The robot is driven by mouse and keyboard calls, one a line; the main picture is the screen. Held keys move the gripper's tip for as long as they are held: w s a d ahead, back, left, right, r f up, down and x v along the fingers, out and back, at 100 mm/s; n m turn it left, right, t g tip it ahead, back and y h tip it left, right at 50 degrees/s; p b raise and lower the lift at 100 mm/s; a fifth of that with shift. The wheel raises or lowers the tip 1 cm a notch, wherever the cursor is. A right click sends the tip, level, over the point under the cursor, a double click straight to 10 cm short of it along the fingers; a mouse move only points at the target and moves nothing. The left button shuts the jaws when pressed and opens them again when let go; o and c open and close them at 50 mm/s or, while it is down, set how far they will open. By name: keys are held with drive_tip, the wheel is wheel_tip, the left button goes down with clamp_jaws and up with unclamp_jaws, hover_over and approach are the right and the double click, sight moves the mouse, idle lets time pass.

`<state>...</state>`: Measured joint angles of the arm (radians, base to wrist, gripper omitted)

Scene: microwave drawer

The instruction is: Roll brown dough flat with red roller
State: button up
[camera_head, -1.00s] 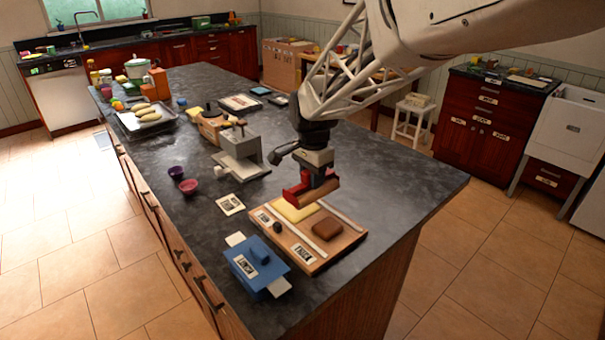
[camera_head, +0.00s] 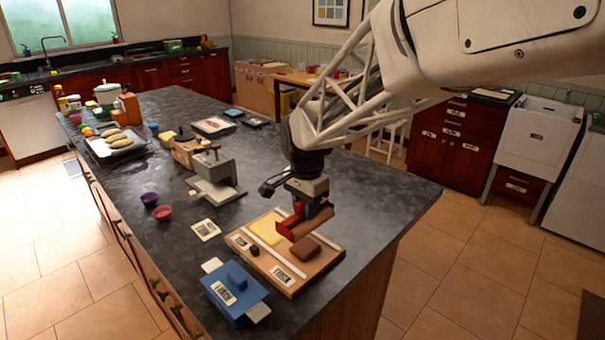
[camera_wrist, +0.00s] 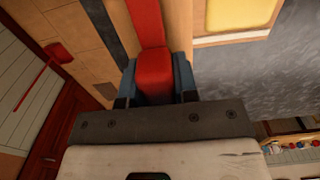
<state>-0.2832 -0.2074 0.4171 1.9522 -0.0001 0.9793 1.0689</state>
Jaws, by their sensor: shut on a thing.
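The brown dough (camera_head: 303,248) is a small block on the right part of a wooden board (camera_head: 318,266). The red roller (camera_head: 291,228) has a red frame and a brown cylinder. My gripper (camera_head: 307,203) is shut on its red handle, which shows between the fingers in the wrist view (camera_wrist: 153,80). The roller is just behind and above the dough and partly overlaps it in the head view. I cannot tell whether they touch. The dough is not clearly visible in the wrist view.
A blue labelled box (camera_head: 236,289) stands in front of the board. A grey press (camera_head: 213,172) and two small bowls (camera_head: 161,212) stand to the left. The dark counter is clear right of the board.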

drive_tip(key=shift+f, duration=0.1)
drive_tip(key=shift+f, duration=3.15)
